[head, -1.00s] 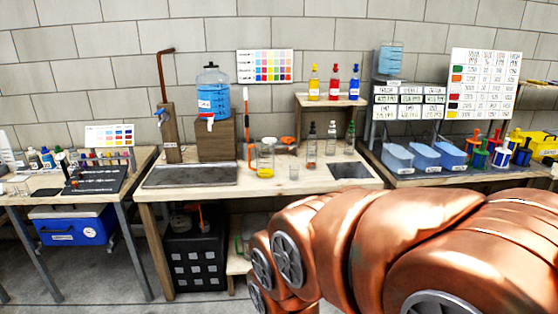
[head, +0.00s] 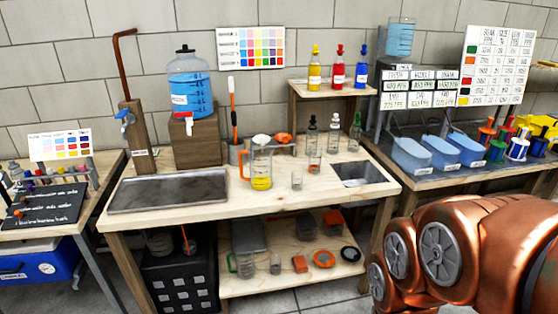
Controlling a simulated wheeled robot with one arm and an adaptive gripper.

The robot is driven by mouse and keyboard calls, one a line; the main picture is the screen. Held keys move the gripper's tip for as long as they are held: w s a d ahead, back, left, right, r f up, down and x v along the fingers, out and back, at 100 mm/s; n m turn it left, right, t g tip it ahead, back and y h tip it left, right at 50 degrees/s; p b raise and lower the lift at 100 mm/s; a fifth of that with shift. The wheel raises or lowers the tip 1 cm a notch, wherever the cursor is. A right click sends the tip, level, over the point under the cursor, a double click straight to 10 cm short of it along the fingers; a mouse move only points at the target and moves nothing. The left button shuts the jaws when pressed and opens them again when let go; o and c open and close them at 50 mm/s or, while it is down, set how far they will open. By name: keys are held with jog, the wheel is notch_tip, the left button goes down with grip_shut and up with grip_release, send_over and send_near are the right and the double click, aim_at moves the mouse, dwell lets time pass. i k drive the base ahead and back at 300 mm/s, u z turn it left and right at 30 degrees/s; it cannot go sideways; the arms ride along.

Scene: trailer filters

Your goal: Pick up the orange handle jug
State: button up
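The orange handle jug (head: 261,168) is a clear measuring jug with an orange handle on its left side and yellow liquid low inside. It stands upright on the middle of the wooden workbench (head: 225,201), near its front. My arm shows at the lower right of the head view, well apart from the jug. My gripper is outside the view.
Behind are a grey cup with an orange-handled tool (head: 233,118) and dropper bottles (head: 334,134). A metal tray (head: 169,190) lies left. A green-handled jug (head: 244,265) stands on the lower shelf.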

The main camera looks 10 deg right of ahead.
aim_at(256, 168)
jog(key=u, duration=0.15)
jog(key=i, duration=0.7)
jog(key=u, duration=0.85)
jog(key=i, duration=0.4)
jog(key=u, duration=0.45)
